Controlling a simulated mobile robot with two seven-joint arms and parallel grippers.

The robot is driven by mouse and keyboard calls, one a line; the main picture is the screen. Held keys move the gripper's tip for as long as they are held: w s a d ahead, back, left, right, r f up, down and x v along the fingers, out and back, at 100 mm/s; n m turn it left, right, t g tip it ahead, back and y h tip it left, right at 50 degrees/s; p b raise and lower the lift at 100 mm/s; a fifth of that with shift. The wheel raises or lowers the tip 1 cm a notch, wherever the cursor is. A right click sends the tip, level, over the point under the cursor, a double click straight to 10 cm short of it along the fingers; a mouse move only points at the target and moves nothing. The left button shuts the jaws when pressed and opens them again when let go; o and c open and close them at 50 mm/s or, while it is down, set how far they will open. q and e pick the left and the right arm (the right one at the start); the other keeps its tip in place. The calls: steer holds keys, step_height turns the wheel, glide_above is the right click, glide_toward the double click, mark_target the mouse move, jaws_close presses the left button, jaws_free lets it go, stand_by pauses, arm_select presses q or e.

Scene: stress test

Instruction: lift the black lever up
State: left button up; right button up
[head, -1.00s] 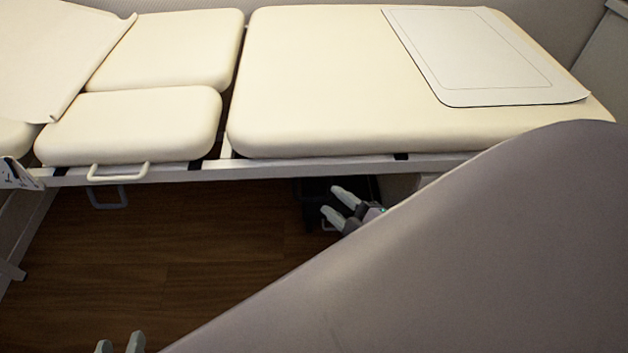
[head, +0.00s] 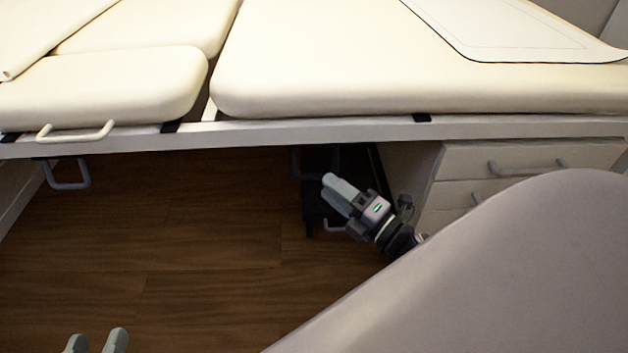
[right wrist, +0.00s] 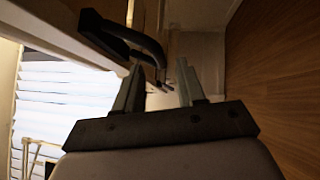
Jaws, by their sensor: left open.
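A black curved lever (right wrist: 136,38) shows in the right wrist view at upper left, beside a pale frame edge. My right gripper (right wrist: 158,88) has its two fingers apart with nothing between them. The lever is ahead and to the left of the fingers; I cannot tell whether it touches the left one. In the head view my right gripper (head: 337,195) is below the bed's front rail, in front of a dark unit under the bed. There I cannot clearly make out the lever. My left gripper (head: 96,342) is open at the bottom left edge, with only its fingertips showing.
The cream padded bed (head: 400,65) spans the back on a white rail (head: 270,132). A grey loop handle (head: 68,184) hangs below its left part. White drawers (head: 530,158) stand under its right part. Bare wooden floor (head: 180,245) lies below the bed.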

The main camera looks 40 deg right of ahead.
mark_target(314, 174)
steer(key=b+x, duration=0.1)
steer(key=x, duration=0.4)
steer(key=shift+w, duration=0.3)
steer(key=shift+r, duration=0.1)
jaws_close()
